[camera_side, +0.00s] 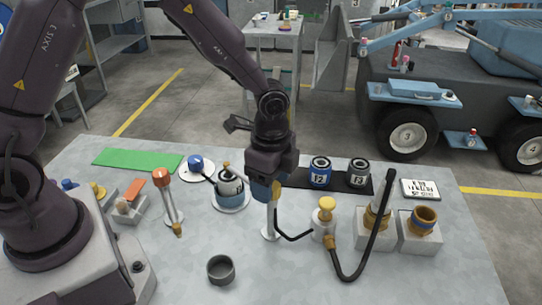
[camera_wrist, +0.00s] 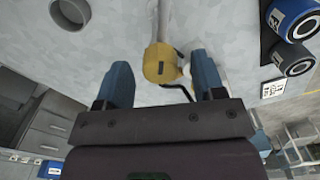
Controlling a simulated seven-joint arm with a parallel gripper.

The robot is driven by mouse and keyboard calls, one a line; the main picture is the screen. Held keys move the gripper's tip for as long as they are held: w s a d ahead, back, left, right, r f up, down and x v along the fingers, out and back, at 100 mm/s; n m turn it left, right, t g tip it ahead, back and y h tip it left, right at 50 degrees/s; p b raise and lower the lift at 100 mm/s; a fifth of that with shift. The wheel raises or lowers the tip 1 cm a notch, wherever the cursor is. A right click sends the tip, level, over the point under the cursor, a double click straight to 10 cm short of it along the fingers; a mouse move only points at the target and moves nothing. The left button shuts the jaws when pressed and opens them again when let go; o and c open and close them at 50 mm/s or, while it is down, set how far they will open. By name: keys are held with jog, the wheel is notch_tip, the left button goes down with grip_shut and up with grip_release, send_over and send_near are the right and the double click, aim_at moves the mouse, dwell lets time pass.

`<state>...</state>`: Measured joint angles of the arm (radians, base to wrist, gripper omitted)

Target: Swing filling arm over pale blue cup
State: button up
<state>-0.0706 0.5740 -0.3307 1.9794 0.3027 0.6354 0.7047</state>
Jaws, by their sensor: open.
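The pale blue cup (camera_side: 229,196) stands on a white round plate left of centre in the side view, with a white reel with a black top seated in it. A slim grey post (camera_side: 271,222) stands to its right, with a yellow head (camera_side: 277,188) at the top and a black hose running from it. I take this as the filling arm, but my gripper hides much of it. My gripper (camera_wrist: 162,82) is open, its blue fingers on either side of the yellow head (camera_wrist: 160,66) in the wrist view. I cannot tell whether they touch it. The pale blue cup is not clear in the wrist view.
Close by are a blue-knobbed lever (camera_side: 195,162), an orange-topped stand (camera_side: 163,177), a dark grey cup (camera_side: 221,271) and a yellow-capped valve (camera_side: 326,205) with a black hose. Reels 12 (camera_side: 320,173) and 13 (camera_side: 359,173) stand behind on a black mat. The front right is clear.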

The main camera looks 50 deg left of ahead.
notch_tip(320, 180, up, 12)
dwell(0.3)
jog(key=s+a+r+n+t, duration=0.2)
jog(key=s+r+n, duration=0.3)
jog(key=s, duration=0.3)
jog(key=s+a+r+n+t, duration=0.3)
jog(key=s+a+r+n, duration=0.2)
jog(key=s+n, duration=0.3)
jog(key=shift+s+a+t, duration=0.3)
jog(key=shift+s, duration=0.25)
